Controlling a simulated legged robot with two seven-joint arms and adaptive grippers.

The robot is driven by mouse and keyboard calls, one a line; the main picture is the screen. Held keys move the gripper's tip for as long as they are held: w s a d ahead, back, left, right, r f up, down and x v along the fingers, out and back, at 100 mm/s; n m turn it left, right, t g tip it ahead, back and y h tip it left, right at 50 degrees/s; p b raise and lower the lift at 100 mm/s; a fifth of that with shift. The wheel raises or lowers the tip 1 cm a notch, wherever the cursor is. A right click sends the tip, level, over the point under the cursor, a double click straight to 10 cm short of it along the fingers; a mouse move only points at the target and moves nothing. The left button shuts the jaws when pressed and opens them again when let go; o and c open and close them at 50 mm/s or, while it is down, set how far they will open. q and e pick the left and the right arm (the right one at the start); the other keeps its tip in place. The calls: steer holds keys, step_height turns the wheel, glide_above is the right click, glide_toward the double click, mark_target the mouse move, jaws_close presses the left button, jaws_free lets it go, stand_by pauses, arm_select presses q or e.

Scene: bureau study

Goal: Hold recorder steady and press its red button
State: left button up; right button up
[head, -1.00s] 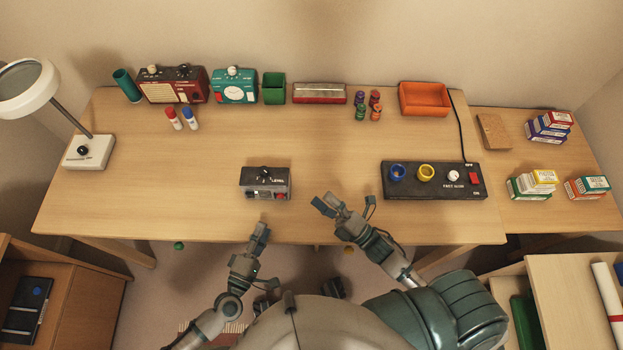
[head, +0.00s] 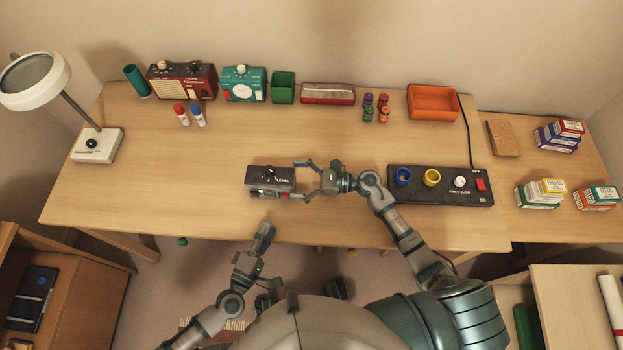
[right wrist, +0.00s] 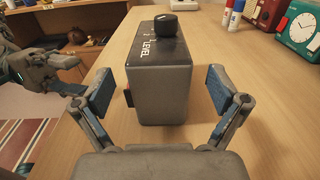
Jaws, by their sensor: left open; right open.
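The recorder (head: 270,181) is a small dark grey box with a black knob and the word LEVEL on top. It stands near the table's front edge, and it also shows in the right wrist view (right wrist: 160,85). A red button (head: 285,195) is on its front face; a bit of red (right wrist: 128,97) shows at its left in the right wrist view. My right gripper (head: 304,179) is open at the recorder's right end, its fingers (right wrist: 157,97) spread to either side of that end, apart from it. My left gripper (head: 265,228) is open and empty, below the recorder at the table edge.
A black control panel (head: 440,186) with coloured rings and a red switch lies right of my right arm. Two markers (head: 189,115) stand behind left. The table's left middle is clear.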

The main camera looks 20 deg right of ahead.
mark_target(277, 179)
arm_select(q)
steer(key=shift+d, duration=0.1)
arm_select(e)
steer(key=x, duration=0.4)
steer(key=shift+w, duration=0.1)
steer(key=shift+x, duration=0.8)
steer(key=c, duration=1.5)
arm_select(q)
jaws_close()
arm_select(e)
steer(key=shift+c, duration=0.2)
